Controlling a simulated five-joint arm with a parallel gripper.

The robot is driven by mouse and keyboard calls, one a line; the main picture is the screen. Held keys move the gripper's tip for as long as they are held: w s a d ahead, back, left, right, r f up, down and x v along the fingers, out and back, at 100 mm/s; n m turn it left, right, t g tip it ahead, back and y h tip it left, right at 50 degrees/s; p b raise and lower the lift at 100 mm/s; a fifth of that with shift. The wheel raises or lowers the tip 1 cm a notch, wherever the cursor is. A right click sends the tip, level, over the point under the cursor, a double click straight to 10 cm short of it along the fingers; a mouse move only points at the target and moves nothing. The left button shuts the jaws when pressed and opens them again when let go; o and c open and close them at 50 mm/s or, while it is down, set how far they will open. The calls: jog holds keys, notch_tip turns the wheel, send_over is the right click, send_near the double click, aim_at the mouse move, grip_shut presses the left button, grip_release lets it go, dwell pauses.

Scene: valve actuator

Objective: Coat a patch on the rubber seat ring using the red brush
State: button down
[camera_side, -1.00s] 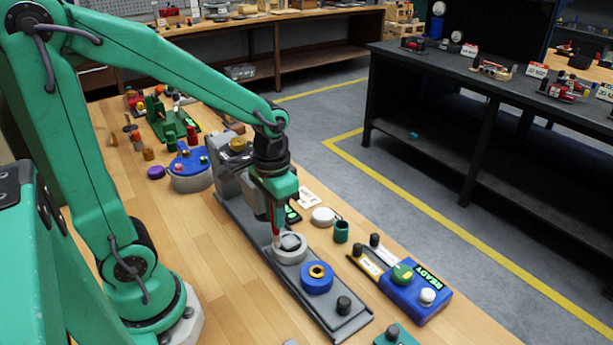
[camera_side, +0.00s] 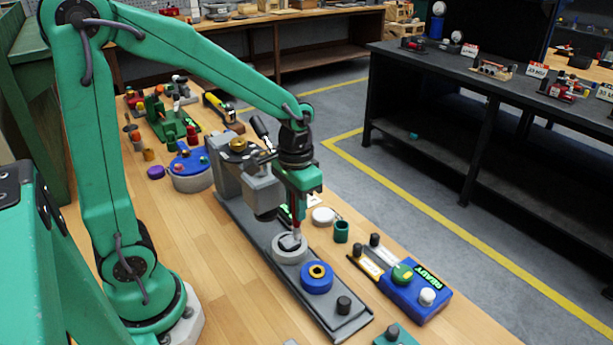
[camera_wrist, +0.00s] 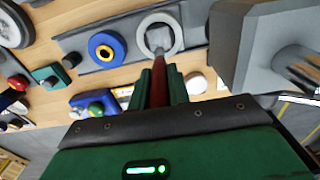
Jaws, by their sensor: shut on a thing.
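My gripper (camera_side: 297,203) is shut on the red brush (camera_side: 297,221), which points down over the pale grey ring (camera_side: 289,257), apparently the seat ring. The ring lies flat on the long grey base. In the wrist view, my gripper (camera_wrist: 160,77) holds the red handle (camera_wrist: 167,85), and the grey brush tip lies inside the ring outline, near the rim (camera_wrist: 178,37). The tip is at or just above the ring; I cannot tell if it touches. No coating is clearly visible.
A blue ring with an orange centre (camera_side: 317,279) and a black knob (camera_side: 344,304) sit on the same base. A green cup (camera_side: 341,232), white disc (camera_side: 323,216) and blue control box (camera_side: 414,290) are to the right.

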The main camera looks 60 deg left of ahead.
jog(key=shift+s, duration=2.3)
jog(key=shift+w, duration=2.95)
notch_tip(320, 180, up, 8)
